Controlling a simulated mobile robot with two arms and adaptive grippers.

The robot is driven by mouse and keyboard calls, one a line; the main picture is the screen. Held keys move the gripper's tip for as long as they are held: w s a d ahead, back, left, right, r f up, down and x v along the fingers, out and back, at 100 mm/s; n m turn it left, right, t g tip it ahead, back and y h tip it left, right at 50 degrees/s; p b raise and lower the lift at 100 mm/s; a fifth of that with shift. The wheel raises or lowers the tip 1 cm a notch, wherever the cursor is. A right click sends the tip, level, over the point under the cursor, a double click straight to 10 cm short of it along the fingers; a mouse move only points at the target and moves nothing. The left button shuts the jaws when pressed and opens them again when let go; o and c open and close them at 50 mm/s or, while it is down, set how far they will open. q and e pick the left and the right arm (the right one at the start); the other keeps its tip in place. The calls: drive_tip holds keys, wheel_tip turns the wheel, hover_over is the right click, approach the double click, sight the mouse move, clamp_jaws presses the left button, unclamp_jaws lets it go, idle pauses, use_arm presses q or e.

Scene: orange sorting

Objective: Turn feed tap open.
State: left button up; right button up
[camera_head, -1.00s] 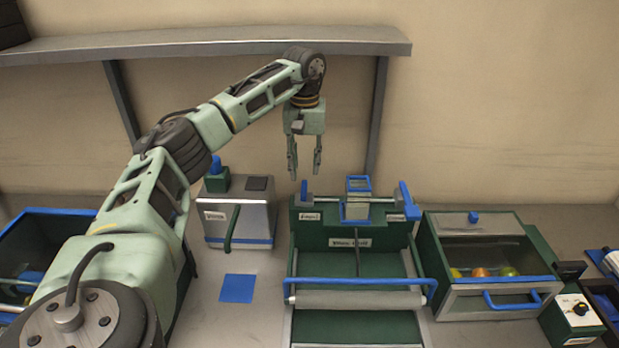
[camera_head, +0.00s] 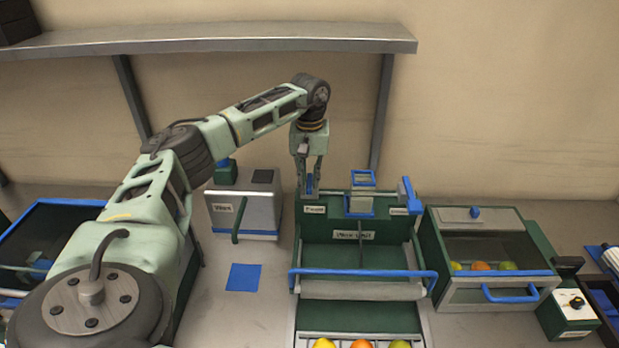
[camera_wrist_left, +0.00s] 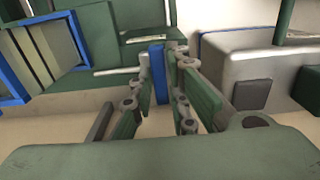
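The feed tap (camera_head: 309,183) is a small blue upright handle at the back left corner of the green feeder box (camera_head: 330,257). My left gripper (camera_head: 309,191) points down over it, one finger on each side. In the left wrist view the blue tap handle (camera_wrist_left: 157,70) fills the narrow gap between the fingertips (camera_wrist_left: 159,62), so the gripper appears shut on it. The fingers hide part of the tap. My right gripper is in neither view.
A second blue lever (camera_head: 410,194) stands at the feeder's right corner. A grey machine (camera_head: 257,207) stands left of it, and a drawer cabinet (camera_head: 458,290) with fruit stands right. Fruit (camera_head: 361,344) shows at the bottom edge. A shelf (camera_head: 220,44) hangs above.

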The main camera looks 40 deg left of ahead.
use_arm(q)
clamp_jaws()
drive_tip(key=shift+n, duration=0.4)
drive_tip(key=n, duration=1)
drive_tip(key=n+p, duration=0.1)
drive_tip(key=n, duration=0.6)
drive_tip(key=shift+r, duration=0.1)
drive_tip(key=shift+w, duration=0.1)
idle(0.4)
drive_tip(key=o, duration=0.5)
unclamp_jaws()
drive_tip(key=shift+o, duration=0.2)
